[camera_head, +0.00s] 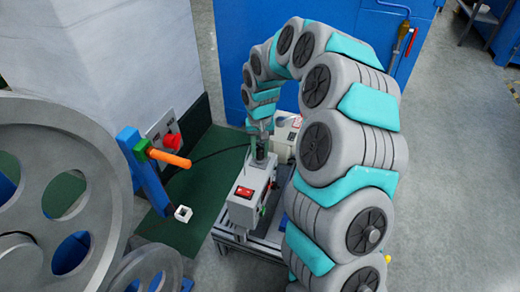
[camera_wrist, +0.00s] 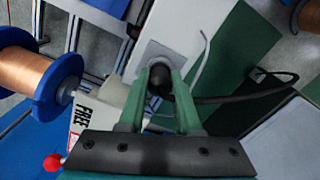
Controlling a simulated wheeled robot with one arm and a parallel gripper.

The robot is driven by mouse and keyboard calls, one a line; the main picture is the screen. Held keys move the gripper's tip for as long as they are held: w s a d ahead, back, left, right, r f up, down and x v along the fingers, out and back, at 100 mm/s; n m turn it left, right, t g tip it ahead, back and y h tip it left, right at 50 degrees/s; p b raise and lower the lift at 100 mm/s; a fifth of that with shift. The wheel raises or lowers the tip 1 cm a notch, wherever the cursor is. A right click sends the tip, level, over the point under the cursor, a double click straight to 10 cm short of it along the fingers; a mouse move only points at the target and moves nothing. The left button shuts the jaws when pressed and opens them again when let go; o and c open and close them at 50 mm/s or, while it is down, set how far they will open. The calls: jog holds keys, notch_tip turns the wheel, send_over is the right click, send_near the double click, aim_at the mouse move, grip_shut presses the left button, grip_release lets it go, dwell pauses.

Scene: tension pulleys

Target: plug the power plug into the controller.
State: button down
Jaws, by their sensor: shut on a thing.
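My gripper (camera_wrist: 160,85) is shut on the black power plug (camera_wrist: 160,78), between its green fingers. A black cable (camera_wrist: 235,98) runs from the plug to the right. The plug's front end points at a grey square socket plate (camera_wrist: 155,52) on a pale surface. The plug appears right at the plate, but I cannot tell whether it is seated. In the head view, my gripper (camera_head: 259,150) is low over the top of the grey controller box (camera_head: 242,208), which has a red switch on its front. The plug is too small to make out there.
A copper-coloured spool (camera_wrist: 25,75) with blue flanges is at left in the wrist view. In the head view, large grey pulley wheels (camera_head: 50,165) stand at left, near an orange handle (camera_head: 168,157). A blue cabinet (camera_head: 340,15) is behind. Grey floor is clear at right.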

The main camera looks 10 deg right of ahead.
jog(key=shift+f, duration=0.2)
jog(key=c, duration=0.5)
grip_release()
jog(key=shift+r, duration=0.1)
notch_tip(320, 180, up, 8)
jog(key=shift+f+b, duration=0.25)
jog(key=shift+b, duration=0.05)
jog(key=shift+r, duration=0.1)
